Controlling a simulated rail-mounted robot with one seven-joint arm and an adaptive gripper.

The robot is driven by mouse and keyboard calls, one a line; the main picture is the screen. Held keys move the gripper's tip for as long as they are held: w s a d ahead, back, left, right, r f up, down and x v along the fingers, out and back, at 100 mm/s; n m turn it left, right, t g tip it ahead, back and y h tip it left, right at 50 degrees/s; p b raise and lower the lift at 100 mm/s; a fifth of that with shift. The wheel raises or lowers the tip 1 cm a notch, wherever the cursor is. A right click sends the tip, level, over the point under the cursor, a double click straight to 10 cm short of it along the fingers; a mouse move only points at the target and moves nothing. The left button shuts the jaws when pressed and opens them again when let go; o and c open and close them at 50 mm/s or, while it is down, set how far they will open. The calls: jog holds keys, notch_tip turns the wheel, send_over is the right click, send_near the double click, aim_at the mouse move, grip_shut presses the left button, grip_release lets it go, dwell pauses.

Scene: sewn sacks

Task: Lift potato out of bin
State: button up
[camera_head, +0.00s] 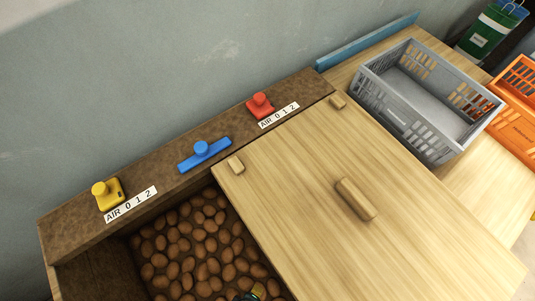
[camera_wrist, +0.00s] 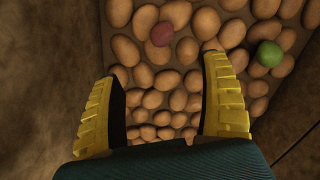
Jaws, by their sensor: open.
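Many brown potatoes (camera_head: 195,240) lie in the brown bin (camera_head: 95,275) at the lower left of the head view. In the wrist view potatoes (camera_wrist: 150,99) fill the space below and beyond my gripper (camera_wrist: 162,70). Its two yellow, dark-padded fingers are spread apart, pointing down into the bin, and nothing is held between them. A reddish round item (camera_wrist: 161,33) and a green one (camera_wrist: 269,53) lie among the potatoes. In the head view only a small dark and yellow part at the bottom edge may be my gripper; the rest is out of frame.
A pale wooden lid (camera_head: 300,185) with a handle (camera_head: 356,199) lies right of the bin opening. Yellow (camera_head: 108,195), blue (camera_head: 204,153) and red (camera_head: 261,105) knobs sit on the back ledge. A grey crate (camera_head: 452,151) and orange crate (camera_head: 522,128) stand at right.

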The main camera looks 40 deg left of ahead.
jog(key=shift+a+r, duration=0.1)
jog(key=shift+s, duration=0.1)
notch_tip(320, 180, down, 11)
jog(key=b, duration=0.5)
notch_tip(320, 180, down, 6)
jog(key=b, duration=0.4)
jog(key=shift+s+r, duration=0.1)
jog(key=shift+r, duration=0.2)
jog(key=c, duration=1.2)
